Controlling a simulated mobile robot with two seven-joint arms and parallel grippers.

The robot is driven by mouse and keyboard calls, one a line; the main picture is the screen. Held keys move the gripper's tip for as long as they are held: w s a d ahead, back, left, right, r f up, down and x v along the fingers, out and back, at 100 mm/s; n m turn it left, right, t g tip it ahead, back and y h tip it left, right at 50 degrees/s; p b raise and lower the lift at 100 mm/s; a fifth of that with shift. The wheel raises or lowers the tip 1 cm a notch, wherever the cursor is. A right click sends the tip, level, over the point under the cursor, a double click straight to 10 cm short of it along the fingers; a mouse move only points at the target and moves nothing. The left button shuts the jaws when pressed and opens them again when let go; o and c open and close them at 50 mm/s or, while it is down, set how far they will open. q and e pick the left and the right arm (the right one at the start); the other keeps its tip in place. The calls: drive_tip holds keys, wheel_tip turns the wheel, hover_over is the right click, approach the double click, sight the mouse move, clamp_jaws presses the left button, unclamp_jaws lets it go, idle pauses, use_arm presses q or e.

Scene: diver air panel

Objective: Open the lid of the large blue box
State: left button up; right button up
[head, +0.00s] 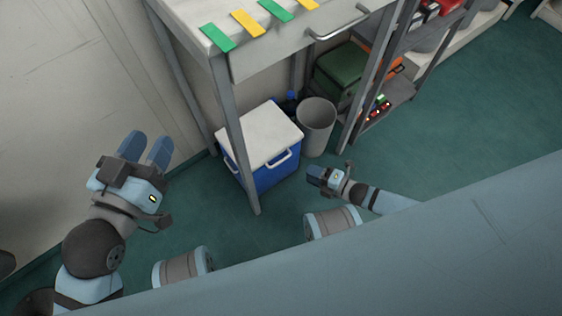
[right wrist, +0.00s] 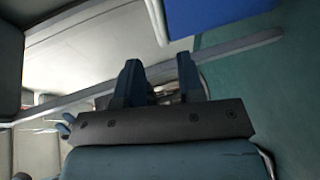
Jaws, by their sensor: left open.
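The large blue box (head: 269,178) has a white lid (head: 262,135) and white handles. It stands on the floor under the workbench, with the lid lying shut on top. A blue surface that looks like its side shows at the top of the right wrist view (right wrist: 225,12). My left gripper (head: 145,147) is open and empty, well left of the box near the wall. My right gripper (head: 311,176) is low, just right of the box and apart from it. In the right wrist view its two fingers (right wrist: 160,80) stand apart with nothing seen held between them.
The workbench (head: 265,50) stands over the box, and its front leg (head: 238,150) rises before the box. A grey bin (head: 316,125) stands right of the box. The green floor in front is clear.

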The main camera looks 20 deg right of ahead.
use_arm(q)
drive_tip(key=m+b, duration=0.1)
drive_tip(key=w+a+m+t+b, duration=0.1)
drive_tip(key=w+m+h+b, duration=0.1)
drive_tip(key=b, duration=0.1)
drive_tip(key=shift+a+r, duration=0.15)
drive_tip(key=shift+r, duration=0.1)
use_arm(e)
drive_tip(key=x, duration=1.1)
drive_tip(key=shift+w+f, duration=0.1)
clamp_jaws()
